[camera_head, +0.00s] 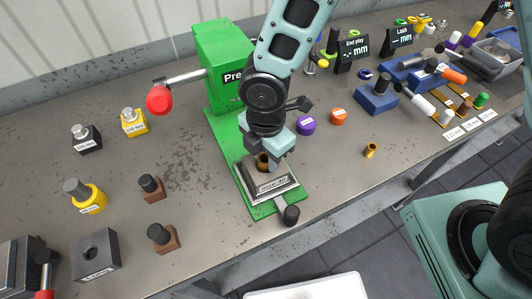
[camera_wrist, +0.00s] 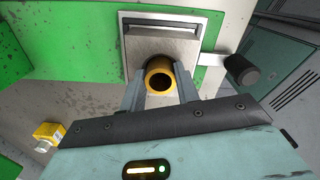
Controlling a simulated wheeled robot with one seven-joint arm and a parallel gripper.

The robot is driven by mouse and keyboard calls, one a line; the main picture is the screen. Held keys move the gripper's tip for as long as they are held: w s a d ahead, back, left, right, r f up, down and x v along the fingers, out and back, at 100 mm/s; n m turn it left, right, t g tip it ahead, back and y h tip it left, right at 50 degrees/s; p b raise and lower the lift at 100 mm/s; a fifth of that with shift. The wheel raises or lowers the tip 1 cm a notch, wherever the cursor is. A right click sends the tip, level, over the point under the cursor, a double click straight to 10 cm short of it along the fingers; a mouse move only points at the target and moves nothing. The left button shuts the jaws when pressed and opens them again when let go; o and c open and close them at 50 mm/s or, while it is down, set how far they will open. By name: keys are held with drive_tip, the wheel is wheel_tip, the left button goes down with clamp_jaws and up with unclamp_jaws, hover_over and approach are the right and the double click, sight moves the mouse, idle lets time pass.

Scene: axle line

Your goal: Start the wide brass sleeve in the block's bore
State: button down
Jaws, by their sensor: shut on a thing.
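My gripper (camera_head: 263,163) is over the green press base, shut on a brass sleeve (camera_head: 262,160). In the wrist view the gripper's two fingers (camera_wrist: 159,88) grip the sleeve (camera_wrist: 160,66) from either side, and its open, hollow end faces the camera. The steel block (camera_head: 270,187) sits on the press base under the gripper; it also shows in the wrist view (camera_wrist: 200,58). The sleeve's far end and the block's bore are hidden, so I cannot tell whether the sleeve is in the bore or just above it.
The green press (camera_head: 222,60) stands behind the block, its red-knobbed lever (camera_head: 160,99) reaching left. A black-knobbed handle (camera_head: 290,214) sticks out in front. Another small brass piece (camera_head: 370,150) stands on the bench to the right. Purple (camera_head: 306,126) and orange (camera_head: 338,117) pieces lie nearby.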

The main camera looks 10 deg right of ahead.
sight(266, 158)
drive_tip(key=c, duration=0.9)
unclamp_jaws()
drive_tip(key=shift+c, duration=0.2)
wheel_tip(266, 158, up, 17)
drive_tip(key=shift+r, duration=0.2)
